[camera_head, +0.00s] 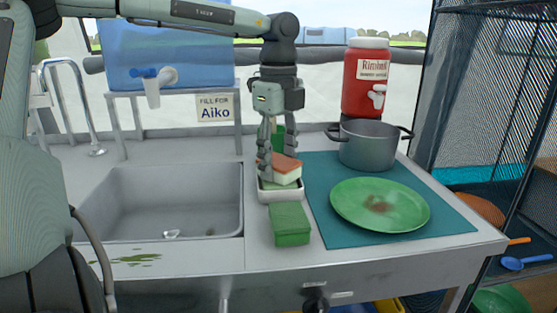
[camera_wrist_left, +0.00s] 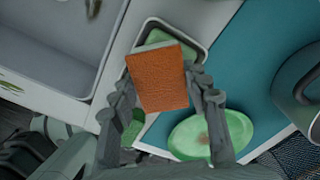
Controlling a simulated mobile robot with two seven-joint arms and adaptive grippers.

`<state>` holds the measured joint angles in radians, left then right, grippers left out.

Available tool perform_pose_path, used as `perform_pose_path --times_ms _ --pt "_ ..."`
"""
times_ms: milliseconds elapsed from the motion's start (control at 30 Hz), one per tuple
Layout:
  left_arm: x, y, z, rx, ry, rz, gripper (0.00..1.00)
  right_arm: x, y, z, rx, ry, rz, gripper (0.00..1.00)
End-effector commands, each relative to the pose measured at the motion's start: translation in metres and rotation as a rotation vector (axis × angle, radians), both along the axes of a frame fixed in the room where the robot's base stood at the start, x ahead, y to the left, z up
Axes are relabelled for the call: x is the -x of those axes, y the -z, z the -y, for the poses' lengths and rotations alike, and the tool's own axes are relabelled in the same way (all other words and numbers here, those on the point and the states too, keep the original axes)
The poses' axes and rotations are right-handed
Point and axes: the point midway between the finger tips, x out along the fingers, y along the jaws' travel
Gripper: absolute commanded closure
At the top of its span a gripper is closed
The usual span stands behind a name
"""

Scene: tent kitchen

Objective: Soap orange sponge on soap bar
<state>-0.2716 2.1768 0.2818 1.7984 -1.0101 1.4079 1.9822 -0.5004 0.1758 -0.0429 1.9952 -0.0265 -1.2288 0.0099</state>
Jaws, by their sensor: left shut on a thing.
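My left gripper (camera_head: 279,160) reaches down from above and is shut on the orange sponge (camera_head: 286,168), which has a pale side layer. In the left wrist view the sponge (camera_wrist_left: 157,77) sits between the two fingers (camera_wrist_left: 160,88). The sponge is over a small white dish (camera_head: 281,195) on the counter. The green soap bar (camera_head: 268,184) lies in this dish, partly covered by the sponge; it also shows in the left wrist view (camera_wrist_left: 158,36). I cannot tell whether sponge and soap touch. My right gripper is out of view.
A green box-like block (camera_head: 290,225) stands just in front of the dish. A metal sink (camera_head: 165,200) is to the left. A teal mat (camera_head: 325,215) with a stained green plate (camera_head: 380,205) and a grey pot (camera_head: 367,147) fills the right. A red dispenser (camera_head: 366,80) stands behind.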

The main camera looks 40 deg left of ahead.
Motion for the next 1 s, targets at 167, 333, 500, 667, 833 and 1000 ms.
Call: perform_pose_path --times_ms 167,333,500,667,833,1000 --pt "0.0 -0.011 0.0 -0.002 0.0 -0.002 0.77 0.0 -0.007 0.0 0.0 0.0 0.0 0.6" --pt "0.0 -0.025 0.0 -0.001 0.0 -0.002 0.77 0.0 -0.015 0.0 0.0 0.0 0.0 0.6" --pt "0.0 -0.04 0.0 -0.002 -0.001 -0.001 0.77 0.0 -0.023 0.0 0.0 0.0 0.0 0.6" --pt "0.0 -0.053 0.0 -0.001 -0.001 -0.001 0.77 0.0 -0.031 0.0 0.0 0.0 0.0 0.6" --pt "0.0 -0.066 0.0 -0.002 0.0 0.0 0.77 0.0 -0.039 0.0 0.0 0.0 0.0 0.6" --pt "0.0 -0.07 0.0 0.0 0.0 -0.001 0.77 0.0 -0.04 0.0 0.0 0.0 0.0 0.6"
